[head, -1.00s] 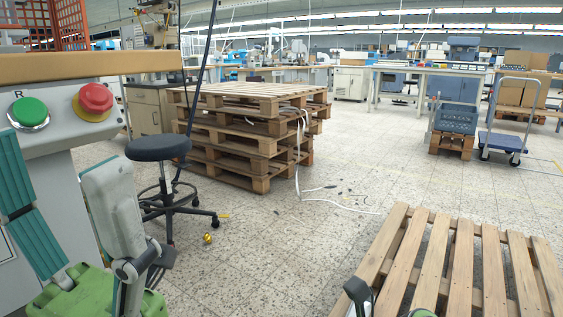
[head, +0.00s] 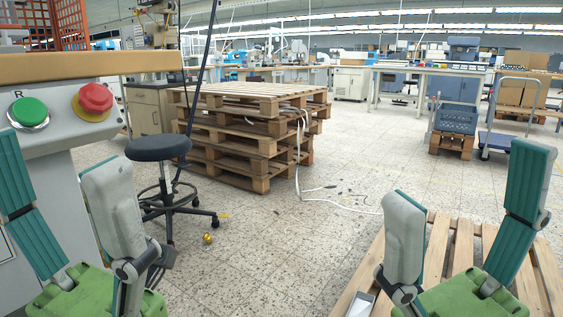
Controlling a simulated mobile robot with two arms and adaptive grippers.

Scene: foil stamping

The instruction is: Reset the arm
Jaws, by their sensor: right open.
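My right gripper (head: 469,172) is raised at the lower right, in front of the low wooden pallet. Its grey and teal fingers are spread wide, with nothing between them, above a green body. My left gripper (head: 58,155) is at the lower left, in front of the machine panel with the green button (head: 28,112) and the red button (head: 94,101). Its fingers are also spread wide and hold nothing. Its fingers point upward. The lower parts of both grippers run out of the bottom of the view.
A black stool (head: 158,149) stands beyond the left gripper, beside a stack of pallets (head: 250,125). The low pallet (head: 440,240) lies behind the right gripper. A small yellow thing (head: 207,239) and a loose white strap (head: 340,204) lie on the tiled floor. The middle floor is mostly clear.

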